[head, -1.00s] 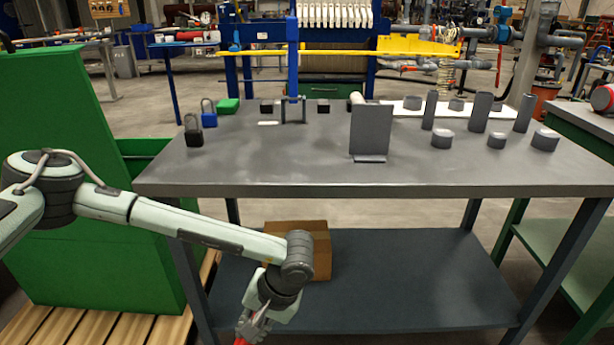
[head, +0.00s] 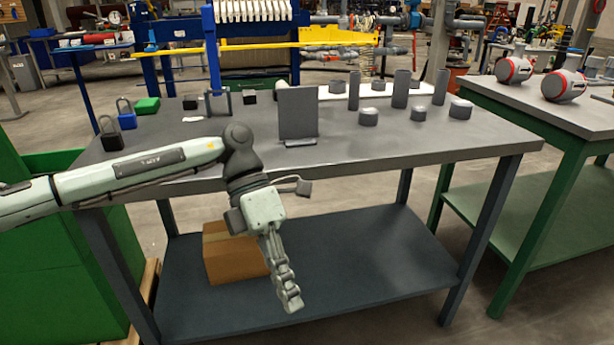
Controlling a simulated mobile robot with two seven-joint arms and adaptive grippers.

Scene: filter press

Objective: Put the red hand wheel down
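My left gripper (head: 285,275) hangs in front of the near edge of the grey worktable (head: 400,155), pointing down past the tabletop. Its fingers show nearly side-on, one in front of the other, so the gap between them is hidden. No red hand wheel shows at the fingers or on the grey worktable. My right gripper is not in view.
Padlocks (head: 126,118), an upright grey plate (head: 298,113) and several grey cylinders (head: 400,90) stand on the worktable. Its front middle is clear. A cardboard box (head: 232,258) sits on the lower shelf. Red-ringed grey devices (head: 514,69) stand on the green bench at right.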

